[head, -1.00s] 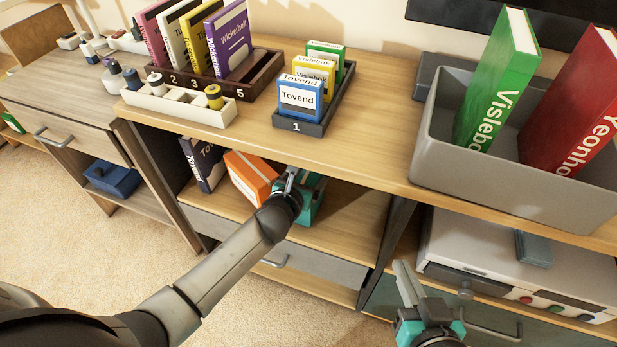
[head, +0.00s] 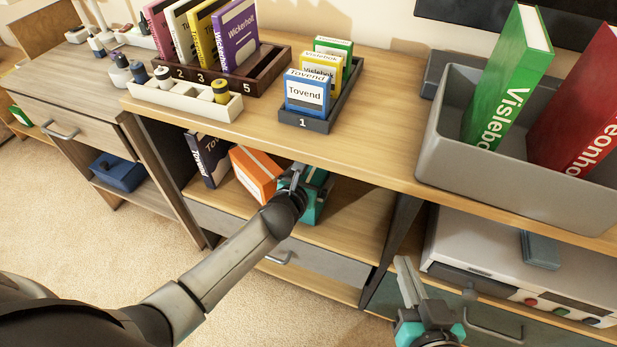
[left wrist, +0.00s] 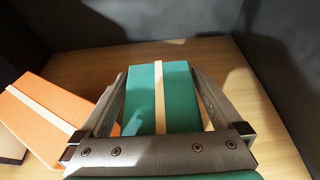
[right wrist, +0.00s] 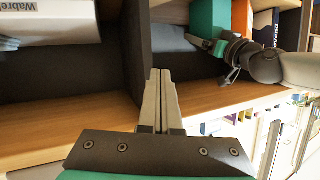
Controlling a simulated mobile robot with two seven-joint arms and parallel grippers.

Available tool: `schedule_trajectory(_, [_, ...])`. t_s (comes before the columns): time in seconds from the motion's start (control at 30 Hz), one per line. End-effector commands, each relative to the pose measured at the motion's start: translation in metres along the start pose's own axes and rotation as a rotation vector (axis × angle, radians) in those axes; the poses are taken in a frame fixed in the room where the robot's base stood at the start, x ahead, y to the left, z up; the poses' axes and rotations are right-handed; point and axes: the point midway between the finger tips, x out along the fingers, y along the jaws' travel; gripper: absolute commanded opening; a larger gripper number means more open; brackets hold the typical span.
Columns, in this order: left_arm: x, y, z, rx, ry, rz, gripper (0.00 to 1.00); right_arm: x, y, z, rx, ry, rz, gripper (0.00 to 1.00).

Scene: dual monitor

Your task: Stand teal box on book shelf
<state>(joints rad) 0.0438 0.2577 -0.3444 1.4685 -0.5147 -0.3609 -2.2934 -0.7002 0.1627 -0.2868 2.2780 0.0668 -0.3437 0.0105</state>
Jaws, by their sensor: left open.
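The teal box (head: 316,200) with a pale band stands upright on the shelf under the tabletop. In the left wrist view the teal box (left wrist: 176,92) lies between the two fingers of my left gripper (left wrist: 160,75). The fingers are open, one on each side of it, with the right one very near; I cannot tell whether either touches. In the head view my left gripper (head: 296,178) partly hides the box. The box (right wrist: 207,18) also shows in the right wrist view. My right gripper (right wrist: 162,100) is shut and empty, in front of the cabinets.
An orange box (head: 257,174) and a dark book (head: 208,160) stand left of the teal box on the shelf. The tabletop edge (head: 370,172) overhangs the arm. A grey bin (head: 500,180) with books stands above right. The shelf right of the box is clear.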

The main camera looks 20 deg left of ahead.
Motion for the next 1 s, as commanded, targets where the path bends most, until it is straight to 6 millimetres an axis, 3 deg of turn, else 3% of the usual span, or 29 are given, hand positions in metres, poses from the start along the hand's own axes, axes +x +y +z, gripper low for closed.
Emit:
schedule_trajectory(0.47, [-0.026,0.0,0.003,0.0,0.001,0.0,1.0,-0.008,0.022,0.008,-0.033,-0.231,0.061,0.0])
schedule_trajectory(1.0, [-0.067,0.001,0.003,0.0,0.001,0.001,1.0,-0.043,0.053,0.019,-0.044,-0.556,0.158,0.0])
